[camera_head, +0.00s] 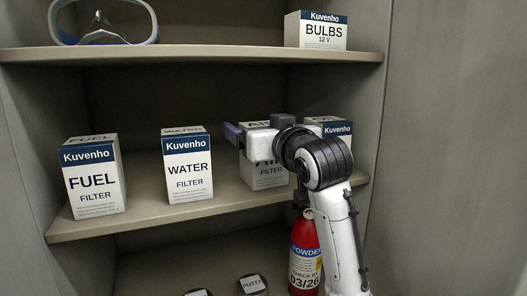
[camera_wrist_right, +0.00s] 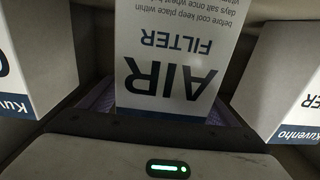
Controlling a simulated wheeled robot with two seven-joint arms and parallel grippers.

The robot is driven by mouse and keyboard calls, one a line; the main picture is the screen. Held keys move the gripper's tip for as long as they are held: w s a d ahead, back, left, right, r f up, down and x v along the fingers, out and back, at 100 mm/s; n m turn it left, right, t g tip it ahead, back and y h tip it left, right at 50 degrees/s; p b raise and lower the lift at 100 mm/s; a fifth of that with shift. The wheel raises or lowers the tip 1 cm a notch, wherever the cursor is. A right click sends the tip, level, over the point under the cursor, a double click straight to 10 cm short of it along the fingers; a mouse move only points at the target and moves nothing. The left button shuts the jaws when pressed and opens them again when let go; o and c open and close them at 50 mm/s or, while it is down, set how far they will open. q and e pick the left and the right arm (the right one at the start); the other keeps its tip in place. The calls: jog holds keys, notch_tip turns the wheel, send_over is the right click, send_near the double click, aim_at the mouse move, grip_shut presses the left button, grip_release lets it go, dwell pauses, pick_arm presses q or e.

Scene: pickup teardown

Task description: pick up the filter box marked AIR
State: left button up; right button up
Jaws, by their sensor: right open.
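The AIR filter box (camera_head: 266,176) stands on the middle shelf, white with a dark band, partly covered by my right gripper in the head view. My right gripper (camera_head: 240,134) is open at the upper part of the box. In the right wrist view the AIR box (camera_wrist_right: 178,50) appears upside down, in the middle ahead of the gripper. Purple finger parts show on both sides of its banded end. Whether the fingers touch it I cannot tell. My left gripper is not in view.
The WATER filter box (camera_head: 187,168) and FUEL filter box (camera_head: 94,182) stand to the left. Another Kuvenho box (camera_head: 338,130) stands close on the right, mostly hidden by my arm. A BULBS box (camera_head: 316,32) and goggles (camera_head: 103,24) sit above; a red extinguisher (camera_head: 304,255) stands below.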

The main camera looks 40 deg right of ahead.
jog(key=c, duration=1.4)
jog(key=shift+c, duration=0.4)
jog(key=shift+r, duration=0.15)
